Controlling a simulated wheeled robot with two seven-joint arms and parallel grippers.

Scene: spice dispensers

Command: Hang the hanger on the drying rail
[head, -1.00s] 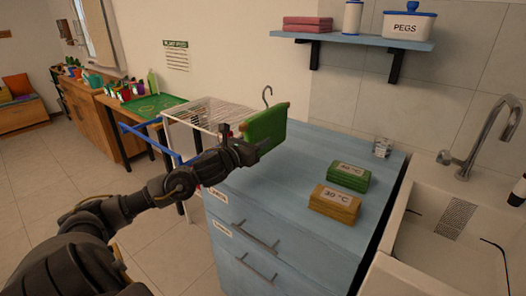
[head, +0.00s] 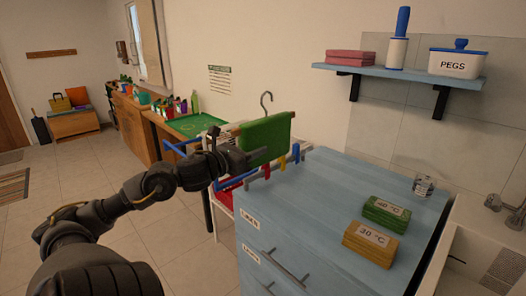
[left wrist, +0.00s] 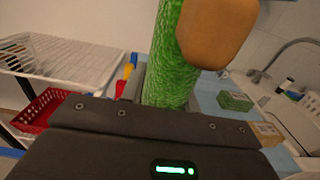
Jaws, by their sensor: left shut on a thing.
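The hook hangs free. My right gripper is out of view.
The blue cabinet (head: 335,185) bears a green block (head: 387,214), a yellow block (head: 369,244) and a glass (head: 423,186). Coloured pegs (head: 281,165) show below the towel. A white wire rack (left wrist: 65,55) and a red basket (left wrist: 50,108) lie left in the wrist view.

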